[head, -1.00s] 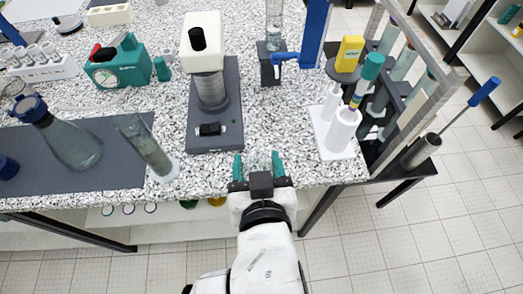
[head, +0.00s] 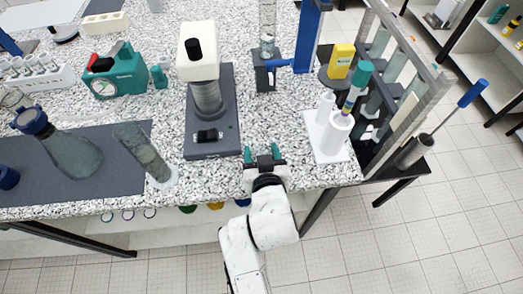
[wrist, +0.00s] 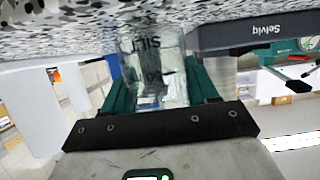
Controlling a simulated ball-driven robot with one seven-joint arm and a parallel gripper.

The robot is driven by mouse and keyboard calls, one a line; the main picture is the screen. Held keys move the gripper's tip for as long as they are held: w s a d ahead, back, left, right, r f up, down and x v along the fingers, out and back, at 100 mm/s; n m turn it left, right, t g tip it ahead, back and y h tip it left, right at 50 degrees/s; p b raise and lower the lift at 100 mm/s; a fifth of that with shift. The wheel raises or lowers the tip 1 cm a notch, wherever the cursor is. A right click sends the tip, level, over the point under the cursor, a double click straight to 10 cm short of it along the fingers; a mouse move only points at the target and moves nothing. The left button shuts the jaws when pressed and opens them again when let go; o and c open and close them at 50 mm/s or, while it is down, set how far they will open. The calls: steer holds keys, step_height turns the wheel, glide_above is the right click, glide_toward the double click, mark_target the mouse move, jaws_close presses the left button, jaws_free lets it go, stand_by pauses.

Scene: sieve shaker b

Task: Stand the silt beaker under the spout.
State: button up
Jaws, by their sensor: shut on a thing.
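The silt beaker (wrist: 152,65), clear glass with dark "SILT" lettering, is between the two teal fingers of my gripper (wrist: 160,88) in the wrist view. My gripper (head: 263,157) is shut on it, at the front edge of the speckled bench in the head view. There the beaker is hard to make out between the fingers. A machine with a white head (head: 202,55), grey ribbed column and dark base (head: 211,130) stands just beyond, to the left. I cannot pick out the spout clearly. Whether the beaker touches the bench I cannot tell.
A white holder (head: 332,140) with a teal-topped pipette stands to the right. A tilted glass cylinder (head: 142,150) and a flask (head: 65,150) stand at left. A blue stand (head: 308,40) is behind. Bench between the dark base and the white holder is clear.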

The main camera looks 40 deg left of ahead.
steer(key=shift+f, duration=0.2)
steer(key=o, duration=1.1)
steer(key=shift+c, duration=0.2)
steer(key=shift+r, duration=0.25)
steer(key=shift+s+d, duration=0.25)
steer(key=shift+d, duration=0.05)
steer(key=b+v, duration=0.1)
steer(key=v, duration=1)
steer(key=shift+s+d, duration=0.1)
